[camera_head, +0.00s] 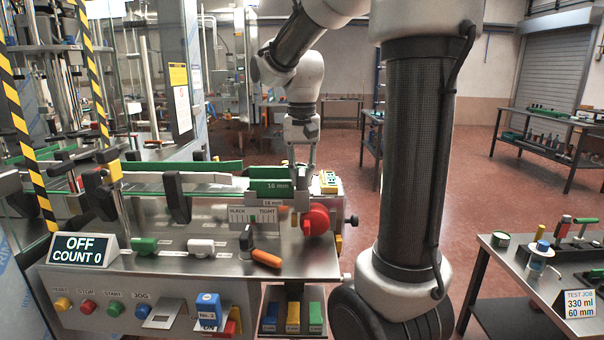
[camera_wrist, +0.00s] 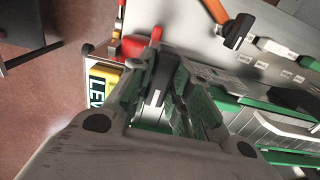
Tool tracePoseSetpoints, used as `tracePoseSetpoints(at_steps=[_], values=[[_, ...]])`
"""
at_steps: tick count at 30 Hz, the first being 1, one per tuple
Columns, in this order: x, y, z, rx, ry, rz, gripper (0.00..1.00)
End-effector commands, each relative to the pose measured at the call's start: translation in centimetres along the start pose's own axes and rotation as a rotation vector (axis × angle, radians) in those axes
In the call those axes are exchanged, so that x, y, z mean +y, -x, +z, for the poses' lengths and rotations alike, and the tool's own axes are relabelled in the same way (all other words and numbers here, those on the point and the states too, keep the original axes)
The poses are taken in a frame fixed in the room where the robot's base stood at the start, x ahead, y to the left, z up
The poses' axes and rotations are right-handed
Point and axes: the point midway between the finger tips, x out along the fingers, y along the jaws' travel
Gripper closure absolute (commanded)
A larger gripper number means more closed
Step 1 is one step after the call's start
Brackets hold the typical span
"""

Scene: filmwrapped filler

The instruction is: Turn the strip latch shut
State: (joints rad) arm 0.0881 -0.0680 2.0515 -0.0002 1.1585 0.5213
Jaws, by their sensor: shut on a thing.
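My gripper (camera_head: 303,166) points down at the right end of the machine's top, beside the green 16 mm block (camera_head: 270,186). In the wrist view my gripper (camera_wrist: 168,88) is shut on a small grey part (camera_wrist: 155,92) between its fingers, which appears to be the strip latch. Most of this part is hidden by the fingers, and its turn angle cannot be told. The red knob (camera_head: 316,221) sits just below my gripper and also shows in the wrist view (camera_wrist: 136,46).
A yellow level (camera_head: 329,182) lies close right of my gripper. The SLACK/TIGHT gauge (camera_head: 253,217) and an orange-handled lever (camera_head: 265,258) are on the front panel. The display (camera_head: 78,249) reads OFF, COUNT 0. A side table (camera_head: 500,268) stands at right.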

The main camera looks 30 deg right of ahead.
Motion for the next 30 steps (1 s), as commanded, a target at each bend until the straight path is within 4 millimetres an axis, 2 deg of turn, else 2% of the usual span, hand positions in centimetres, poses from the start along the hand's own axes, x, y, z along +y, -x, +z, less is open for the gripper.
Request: tracePoseSetpoints(at_steps=[3,4,7,16,20,30], values=[[0.0,0.1,-0.1,0.003,-0.001,-0.001,1.00],[0.0,0.1,-0.1,0.003,-0.001,-0.001,0.77],[0.0,0.1,-0.1,0.002,-0.001,-0.001,0.59],[0.0,0.1,0.0,0.001,0.000,-0.001,0.59],[0.0,1.1,-0.1,0.003,0.000,-0.002,0.59],[0.0,8.3,-0.1,0.004,0.000,-0.003,0.59]])
